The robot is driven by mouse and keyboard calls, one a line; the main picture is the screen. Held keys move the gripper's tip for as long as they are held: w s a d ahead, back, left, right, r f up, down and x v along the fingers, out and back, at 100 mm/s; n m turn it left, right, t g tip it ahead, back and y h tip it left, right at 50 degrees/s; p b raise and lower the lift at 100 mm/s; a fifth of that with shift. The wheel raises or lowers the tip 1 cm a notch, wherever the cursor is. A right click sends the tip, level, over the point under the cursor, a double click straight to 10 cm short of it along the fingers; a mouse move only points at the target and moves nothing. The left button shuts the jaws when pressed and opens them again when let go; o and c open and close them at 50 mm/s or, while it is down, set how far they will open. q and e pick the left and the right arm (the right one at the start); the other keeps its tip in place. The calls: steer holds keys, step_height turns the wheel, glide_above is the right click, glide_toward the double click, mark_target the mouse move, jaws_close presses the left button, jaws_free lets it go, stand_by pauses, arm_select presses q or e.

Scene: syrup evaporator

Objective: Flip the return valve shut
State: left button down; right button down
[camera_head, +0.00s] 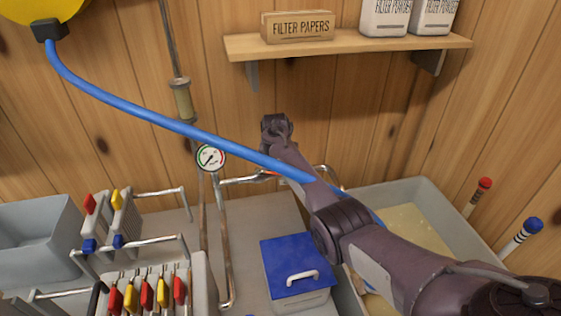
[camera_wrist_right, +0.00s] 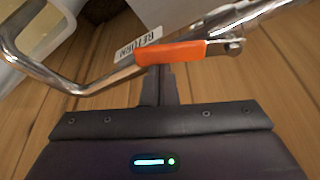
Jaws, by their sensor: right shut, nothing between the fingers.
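The return valve's orange lever (camera_wrist_right: 172,52) shows in the right wrist view, beside a white RETURN label (camera_wrist_right: 138,44). The lever lies roughly along the metal pipe (camera_wrist_right: 258,12), with its metal pivot at the right end. My right gripper (camera_wrist_right: 160,72) is shut and empty, its fingertips at the lower edge of the lever; I cannot tell whether they touch it. In the head view my right arm reaches in from the lower right and hides most of the valve; only a bit of orange (camera_head: 268,174) shows. My left gripper is not in view.
A pressure gauge (camera_head: 210,158) stands left of the valve. Below are a blue-lidded box (camera_head: 295,258) and a pale bin (camera_head: 428,190). A shelf (camera_head: 350,45) is above. Racks with coloured handles stand left.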

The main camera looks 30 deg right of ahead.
steer(key=shift+s+a+r+m+h, duration=0.15)
steer(key=shift+s+a+m, duration=0.15)
steer(key=shift+m, duration=0.2)
steer(key=shift+s+a+m+h, duration=0.15)
steer(key=shift+s+m, duration=0.15)
steer(key=shift+m, duration=0.2)
steer(key=shift+s+a+m+g+p, duration=0.3)
steer(key=shift+s+a+m+g, duration=0.1)
steer(key=shift+m, duration=0.5)
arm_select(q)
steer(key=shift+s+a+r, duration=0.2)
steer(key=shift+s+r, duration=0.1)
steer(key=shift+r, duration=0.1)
arm_select(e)
steer(key=shift+s+a+m+g+h, duration=0.15)
steer(key=shift+s+a+m+g, duration=0.15)
steer(key=shift+a+m, duration=0.55)
steer(key=shift+s+a+m+g+h, duration=0.1)
steer(key=shift+s+a+m+g, duration=0.2)
steer(key=shift+a+m, duration=0.5)
steer(key=shift+s+a+m+g+h, duration=0.2)
steer(key=shift+s+a+m, duration=0.2)
steer(key=shift+a+m, duration=0.45)
steer(key=shift+a, duration=0.15)
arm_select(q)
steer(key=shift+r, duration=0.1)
